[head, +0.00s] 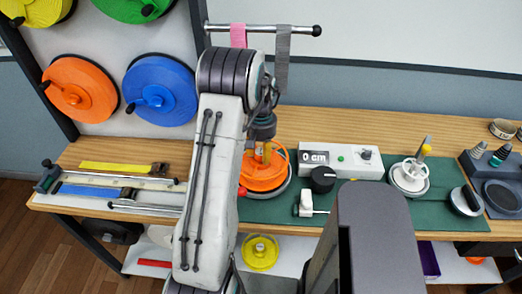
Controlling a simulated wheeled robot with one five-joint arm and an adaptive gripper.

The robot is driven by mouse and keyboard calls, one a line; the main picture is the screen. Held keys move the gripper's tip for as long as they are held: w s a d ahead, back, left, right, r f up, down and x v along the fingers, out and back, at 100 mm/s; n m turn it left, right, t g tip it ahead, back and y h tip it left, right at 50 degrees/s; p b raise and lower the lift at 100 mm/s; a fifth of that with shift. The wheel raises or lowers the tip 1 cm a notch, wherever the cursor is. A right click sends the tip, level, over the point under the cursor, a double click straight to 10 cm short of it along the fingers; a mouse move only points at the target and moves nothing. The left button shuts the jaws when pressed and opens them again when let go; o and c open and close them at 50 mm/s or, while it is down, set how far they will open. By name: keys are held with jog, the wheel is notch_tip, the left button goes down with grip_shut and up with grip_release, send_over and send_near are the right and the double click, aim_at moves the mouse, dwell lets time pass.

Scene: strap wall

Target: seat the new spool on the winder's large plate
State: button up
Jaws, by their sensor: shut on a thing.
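An orange spool (262,177) is at the left end of the winder, at its large plate (285,188). The plate's pale rim shows below and right of the spool. My gripper (266,150) points down over the middle of the spool and is shut on it. My arm hides the spool's left part and much of the grip. I cannot tell whether the spool rests flat on the plate or is slightly above it. The winder's white box (345,160) reads 0 cm, with a black knob (323,179) beside it.
A small plate with a white reel (409,175) stands to the right. A yellow spool (260,251) is on the lower shelf. Pink (238,36) and grey (283,55) straps hang from a bar behind my arm.

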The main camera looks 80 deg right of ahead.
jog(key=shift+f+b, duration=0.4)
jog(key=shift+f, duration=0.1)
dwell(0.6)
jog(key=o, duration=1.3)
jog(key=shift+c, duration=0.2)
notch_tip(320, 180, up, 12)
